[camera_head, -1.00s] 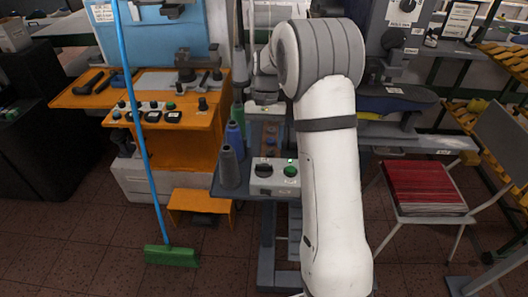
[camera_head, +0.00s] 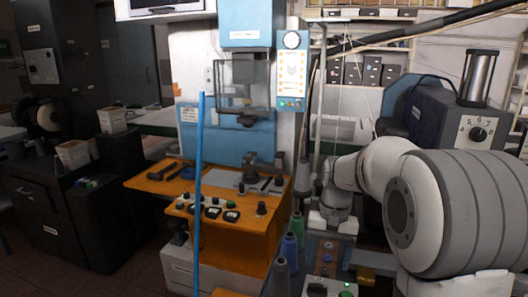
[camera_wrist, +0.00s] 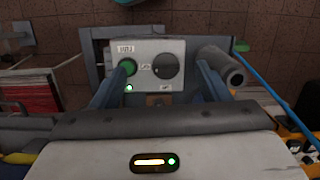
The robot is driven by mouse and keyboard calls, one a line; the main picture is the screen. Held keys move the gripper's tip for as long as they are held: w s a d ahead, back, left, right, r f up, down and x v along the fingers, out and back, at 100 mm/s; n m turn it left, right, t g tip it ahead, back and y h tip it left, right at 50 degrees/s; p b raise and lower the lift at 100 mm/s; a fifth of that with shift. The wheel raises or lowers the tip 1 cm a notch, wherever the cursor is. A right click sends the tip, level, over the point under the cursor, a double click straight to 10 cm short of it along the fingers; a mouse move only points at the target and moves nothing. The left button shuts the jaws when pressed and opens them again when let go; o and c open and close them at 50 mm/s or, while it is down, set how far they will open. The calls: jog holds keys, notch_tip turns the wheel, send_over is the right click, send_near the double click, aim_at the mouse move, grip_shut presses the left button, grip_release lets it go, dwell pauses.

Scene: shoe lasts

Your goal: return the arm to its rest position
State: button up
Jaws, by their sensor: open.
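My white and grey arm (camera_head: 440,215) fills the right side of the head view and bends back towards the machines. Its far end points down near the thread cones, and the fingertips cannot be made out there. In the wrist view my gripper (camera_wrist: 160,72) is open, its two blue-grey fingers apart with nothing held between them. Beyond the fingers is a light grey control box (camera_wrist: 158,55) with a green button (camera_wrist: 128,67) and a black knob (camera_wrist: 166,65). I cannot tell how far the fingers are from it.
An orange workbench (camera_head: 235,229) with knobs and tools stands left of my arm. A blue pole (camera_head: 199,190) rises in front of it. Thread cones (camera_head: 289,250) stand between bench and arm. Red sheets (camera_wrist: 30,97) show at left in the wrist view.

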jog(key=s+n+t, duration=0.2)
jog(key=s+t, duration=0.3)
jog(key=s, duration=1.3)
jog(key=shift+s+a+r+n+h, duration=0.25)
jog(key=shift+a+r+n+h, duration=0.1)
jog(key=shift+r+h, duration=0.1)
jog(key=shift+c, duration=0.3)
